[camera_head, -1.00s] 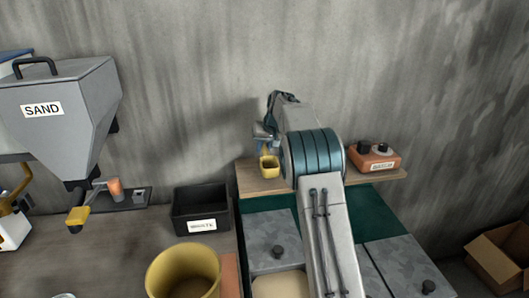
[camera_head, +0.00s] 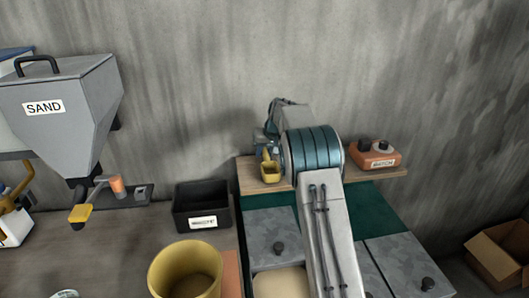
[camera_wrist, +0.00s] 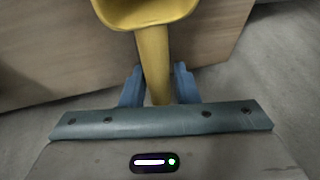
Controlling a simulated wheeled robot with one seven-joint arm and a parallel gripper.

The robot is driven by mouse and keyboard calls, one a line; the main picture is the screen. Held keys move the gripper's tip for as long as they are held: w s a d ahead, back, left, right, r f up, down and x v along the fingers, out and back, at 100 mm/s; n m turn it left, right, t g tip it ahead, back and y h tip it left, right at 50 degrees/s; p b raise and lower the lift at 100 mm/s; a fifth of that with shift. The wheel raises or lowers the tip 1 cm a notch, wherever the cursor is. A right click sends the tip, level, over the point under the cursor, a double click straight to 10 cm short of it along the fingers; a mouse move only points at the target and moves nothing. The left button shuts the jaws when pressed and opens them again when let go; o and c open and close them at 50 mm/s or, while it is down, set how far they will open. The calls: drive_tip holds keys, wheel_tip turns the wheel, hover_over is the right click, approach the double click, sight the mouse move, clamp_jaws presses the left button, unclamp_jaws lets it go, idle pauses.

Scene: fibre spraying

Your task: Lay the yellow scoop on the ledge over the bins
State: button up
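The yellow scoop (camera_head: 271,173) is at the left end of the wooden ledge (camera_head: 362,176) over the bins. In the wrist view its bowl (camera_wrist: 145,12) is at the top, over the wood, and its handle runs down between my fingers. In the head view my gripper (camera_head: 263,143) is partly hidden behind my wrist. Whether the bowl touches the ledge is hard to tell.
An orange batch box (camera_head: 376,156) stands at the ledge's right end. Lidded grey bins (camera_head: 270,233) sit below the ledge. A black box (camera_head: 202,205), a yellow bucket (camera_head: 186,268) and the sand hopper (camera_head: 62,108) are to the left. The wall is close behind the ledge.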

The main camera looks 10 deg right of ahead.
drive_tip(key=shift+s+d+r, duration=0.1)
drive_tip(key=shift+d+r, duration=0.1)
drive_tip(key=shift+r, duration=0.25)
drive_tip(key=b+v, duration=0.2)
drive_tip(key=v, duration=0.9)
drive_tip(key=s+a+r, duration=0.1)
drive_tip(key=s+r, duration=0.3)
drive_tip(key=s, duration=0.9)
drive_tip(key=s+f, duration=0.3)
drive_tip(key=s, duration=0.7)
drive_tip(key=s+a+f+h, duration=0.1)
drive_tip(key=s+f, duration=0.2)
drive_tip(key=s, duration=0.8)
drive_tip(key=s+f+h, duration=0.1)
drive_tip(key=s+f, duration=0.2)
drive_tip(key=s, duration=0.7)
drive_tip(key=shift+s+a+g, duration=0.15)
drive_tip(key=shift+s+g, duration=0.25)
